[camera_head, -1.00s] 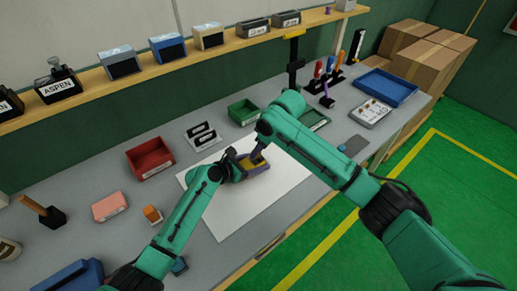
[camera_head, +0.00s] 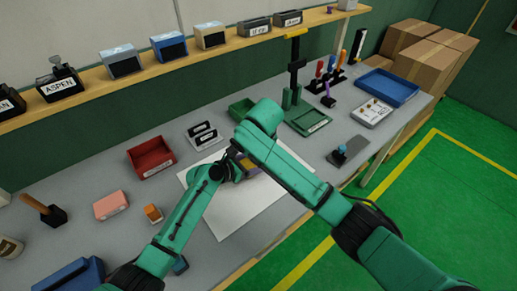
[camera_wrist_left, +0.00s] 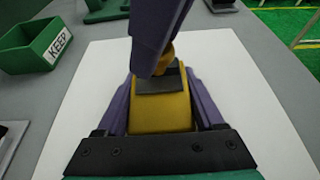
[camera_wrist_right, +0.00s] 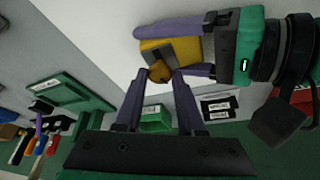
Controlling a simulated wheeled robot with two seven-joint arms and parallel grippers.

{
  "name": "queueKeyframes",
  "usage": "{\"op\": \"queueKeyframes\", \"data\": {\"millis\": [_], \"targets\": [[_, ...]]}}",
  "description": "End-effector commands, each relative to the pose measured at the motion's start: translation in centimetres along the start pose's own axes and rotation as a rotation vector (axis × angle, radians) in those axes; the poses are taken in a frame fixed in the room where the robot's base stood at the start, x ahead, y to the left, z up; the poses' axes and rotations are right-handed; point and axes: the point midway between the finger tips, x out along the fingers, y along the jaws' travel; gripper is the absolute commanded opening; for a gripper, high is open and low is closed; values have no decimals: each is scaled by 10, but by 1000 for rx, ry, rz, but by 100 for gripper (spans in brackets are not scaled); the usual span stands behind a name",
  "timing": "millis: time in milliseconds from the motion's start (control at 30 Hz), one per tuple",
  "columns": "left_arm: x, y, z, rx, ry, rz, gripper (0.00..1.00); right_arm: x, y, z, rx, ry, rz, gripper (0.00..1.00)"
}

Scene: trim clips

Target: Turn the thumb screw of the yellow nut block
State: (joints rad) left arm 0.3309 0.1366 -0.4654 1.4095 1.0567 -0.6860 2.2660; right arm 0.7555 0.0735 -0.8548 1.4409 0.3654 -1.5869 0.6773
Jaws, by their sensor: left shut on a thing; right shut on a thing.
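The yellow nut block (camera_wrist_left: 160,115) is held over the white sheet between the purple fingers of my left gripper (camera_wrist_left: 160,106), which is shut on it. In the right wrist view the block (camera_wrist_right: 186,45) shows a dark grey part beside a small brass-coloured thumb screw (camera_wrist_right: 159,72). My right gripper (camera_wrist_right: 160,77) is shut on that screw, one fingertip on each side. In the left wrist view the right gripper's fingers come down from above and mostly cover the screw (camera_wrist_left: 165,62). In the head view my right arm hides most of the block and the right gripper.
The white sheet (camera_head: 250,212) lies under both grippers. A blue tray (camera_head: 386,87) stands at the far right.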

Motion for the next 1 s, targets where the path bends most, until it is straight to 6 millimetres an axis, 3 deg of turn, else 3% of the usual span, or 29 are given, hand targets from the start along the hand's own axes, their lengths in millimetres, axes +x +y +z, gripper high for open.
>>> {"op": "queueKeyframes", "data": {"millis": [433, 1000], "targets": [[0, 0, -1, -1, 2, 1, 2, 0, -4, 0, 260, 0, 104, 0], [0, 0, -1, -1, 2, 0, 2, 0, -4, 0, 313, 0, 128, 0]]}}
